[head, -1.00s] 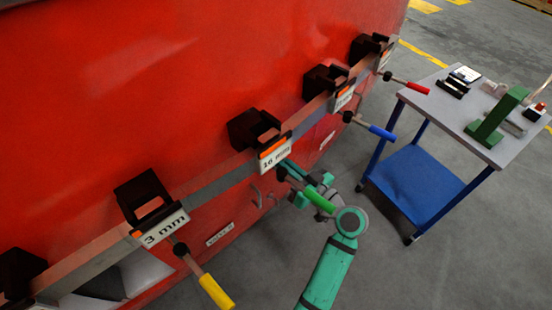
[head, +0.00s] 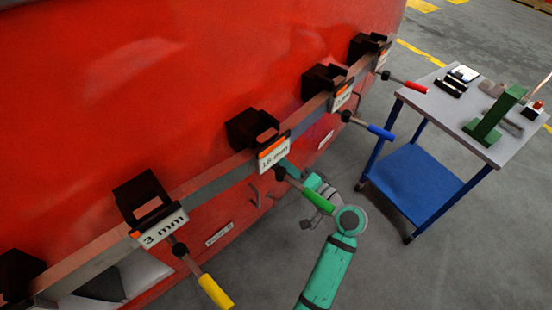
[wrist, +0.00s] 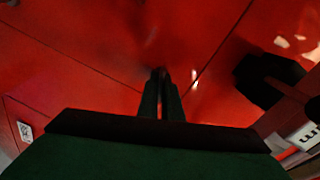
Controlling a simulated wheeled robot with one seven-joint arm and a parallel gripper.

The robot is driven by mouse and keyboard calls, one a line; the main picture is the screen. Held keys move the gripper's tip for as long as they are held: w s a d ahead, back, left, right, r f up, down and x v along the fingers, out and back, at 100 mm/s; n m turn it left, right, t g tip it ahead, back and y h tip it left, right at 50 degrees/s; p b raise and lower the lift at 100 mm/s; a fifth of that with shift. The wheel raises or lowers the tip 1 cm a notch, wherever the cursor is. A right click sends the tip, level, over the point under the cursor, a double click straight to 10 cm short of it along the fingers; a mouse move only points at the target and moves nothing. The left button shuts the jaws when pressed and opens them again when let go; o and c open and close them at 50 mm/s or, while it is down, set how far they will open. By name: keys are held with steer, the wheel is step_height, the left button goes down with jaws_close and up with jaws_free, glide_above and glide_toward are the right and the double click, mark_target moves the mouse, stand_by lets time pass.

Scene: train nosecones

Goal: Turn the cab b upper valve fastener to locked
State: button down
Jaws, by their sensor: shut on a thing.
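My gripper (wrist: 161,76) is shut, its two dark fingers close together against the red panel (wrist: 100,40) in the wrist view. A small part at the fingertips is nearly hidden between them; it sits where the valve fastener would be, but its locked or unlocked position cannot be read. In the head view, my gripper (head: 286,168) reaches the red train side below the 16 mm label, partly hidden by the label and the green-handled tool.
Tools with yellow (head: 216,292), green (head: 319,203), blue (head: 381,132) and red (head: 417,88) handles stick out from a rail of black holders. The green handle is close to my wrist. A blue-legged trolley (head: 425,180) stands at right. Grey floor lies between.

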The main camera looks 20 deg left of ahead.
steer(key=shift+w+d+f+m, duration=0.1)
steer(key=shift+d+m, duration=0.05)
steer(key=shift+m, duration=0.85)
steer(key=shift+w+d+m, duration=0.1)
steer(key=shift+d+m, duration=0.05)
steer(key=shift+m, duration=0.85)
steer(key=c, duration=1.9)
jaws_free()
steer(key=shift+c, duration=0.2)
steer(key=shift+s+a, duration=0.1)
steer(key=shift+a, duration=0.05)
steer(key=v, duration=1.1)
